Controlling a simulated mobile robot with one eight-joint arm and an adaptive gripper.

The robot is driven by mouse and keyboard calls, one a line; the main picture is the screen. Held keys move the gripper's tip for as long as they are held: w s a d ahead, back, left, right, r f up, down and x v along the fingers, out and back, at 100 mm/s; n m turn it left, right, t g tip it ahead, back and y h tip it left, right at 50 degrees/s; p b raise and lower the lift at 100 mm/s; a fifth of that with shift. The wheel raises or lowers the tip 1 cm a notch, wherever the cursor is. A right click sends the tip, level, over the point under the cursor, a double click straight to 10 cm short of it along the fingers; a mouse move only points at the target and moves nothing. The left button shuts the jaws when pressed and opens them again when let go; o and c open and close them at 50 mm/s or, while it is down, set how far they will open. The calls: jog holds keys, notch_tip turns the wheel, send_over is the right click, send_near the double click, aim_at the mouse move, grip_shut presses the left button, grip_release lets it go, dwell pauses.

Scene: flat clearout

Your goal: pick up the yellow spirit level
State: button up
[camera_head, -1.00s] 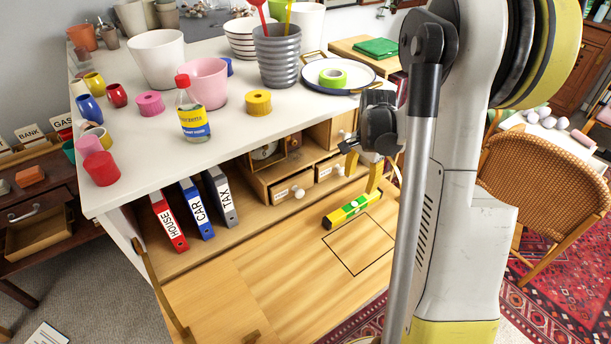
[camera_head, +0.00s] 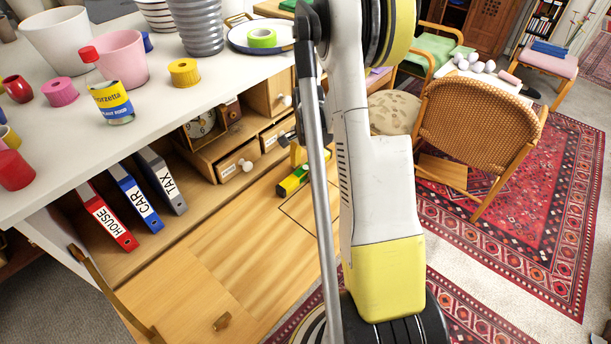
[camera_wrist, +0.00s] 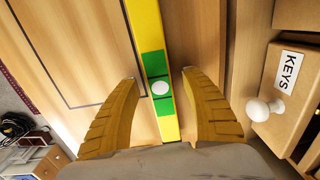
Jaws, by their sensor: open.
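The yellow spirit level (camera_head: 291,183) with green sections lies on the wooden desk flap beside the small drawers. It is partly hidden behind my arm in the head view. In the wrist view the spirit level (camera_wrist: 145,29) runs lengthwise between the two fingers of my gripper (camera_wrist: 158,76). The gripper is open, one finger on each side of the level, with gaps to both. A green section with a round white spot (camera_wrist: 160,88) shows between the fingers. In the head view my gripper is mostly hidden behind my arm.
A drawer labelled KEYS (camera_wrist: 288,88) with a white knob (camera_wrist: 262,108) stands close on the right in the wrist view. Red, blue and grey binders (camera_head: 161,180) stand under the white top (camera_head: 172,103). A black-outlined rectangle marks the flap (camera_head: 240,270). A wicker chair (camera_head: 478,125) stands to the right.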

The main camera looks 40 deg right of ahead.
aim_at(309, 167)
jog(key=shift+f, duration=0.35)
jog(key=shift+r, duration=0.15)
grip_shut()
jog(key=shift+r+p, duration=0.4)
jog(key=shift+r, duration=0.15)
jog(key=r, duration=0.1)
jog(key=r+p, duration=0.2)
jog(key=r, duration=0.1)
jog(key=shift+s+d, duration=0.35)
jog(key=s+d+r+p, duration=0.3)
jog(key=s+d+r, duration=0.3)
jog(key=s, duration=0.2)
jog(key=shift+s+d+p, duration=0.15)
jog(key=shift+d+p, duration=0.15)
